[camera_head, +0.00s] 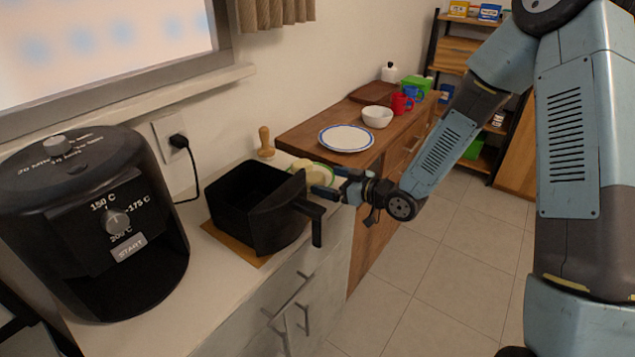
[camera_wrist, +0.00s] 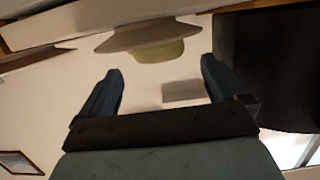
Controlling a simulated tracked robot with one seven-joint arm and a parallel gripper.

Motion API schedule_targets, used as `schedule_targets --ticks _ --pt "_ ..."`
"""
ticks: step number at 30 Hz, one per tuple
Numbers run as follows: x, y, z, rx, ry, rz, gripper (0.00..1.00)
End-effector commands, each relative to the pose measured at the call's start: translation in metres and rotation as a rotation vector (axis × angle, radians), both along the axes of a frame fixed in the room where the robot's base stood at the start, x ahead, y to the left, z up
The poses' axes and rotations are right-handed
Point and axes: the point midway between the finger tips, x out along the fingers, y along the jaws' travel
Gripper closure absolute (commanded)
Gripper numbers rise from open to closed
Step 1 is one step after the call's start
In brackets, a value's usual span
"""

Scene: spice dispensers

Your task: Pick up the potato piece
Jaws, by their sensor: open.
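The pale yellow potato piece (camera_head: 306,166) sits on a green-rimmed plate (camera_head: 327,171) on the counter, just behind the air fryer basket. In the wrist view, which looks upside down, the potato piece (camera_wrist: 158,51) lies against the plate (camera_wrist: 125,40), ahead of and between my fingertips. My gripper (camera_head: 326,181) reaches in from the right at the plate's near edge. In the wrist view my gripper (camera_wrist: 161,66) has its fingers wide apart with nothing between them. The basket's handle side partly hides the potato piece and plate in the head view.
The black basket (camera_head: 244,205) stands on a wooden board (camera_head: 228,242), close left of my gripper; it is also the dark shape in the wrist view (camera_wrist: 275,65). The air fryer (camera_head: 90,220) is at left. A wooden pestle-like item (camera_head: 265,142) stands behind. A blue-rimmed plate (camera_head: 346,138) and bowl (camera_head: 377,117) are beyond.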

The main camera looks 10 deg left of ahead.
Motion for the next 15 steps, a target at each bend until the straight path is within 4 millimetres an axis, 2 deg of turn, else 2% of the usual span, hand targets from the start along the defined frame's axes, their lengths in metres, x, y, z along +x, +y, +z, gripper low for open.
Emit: schedule_targets --ticks 8,15 --pt "0.004 0.012 -0.003 -0.001 0.001 0.001 0.02" --pt "0.014 0.040 -0.010 0.000 0.000 0.001 0.02"
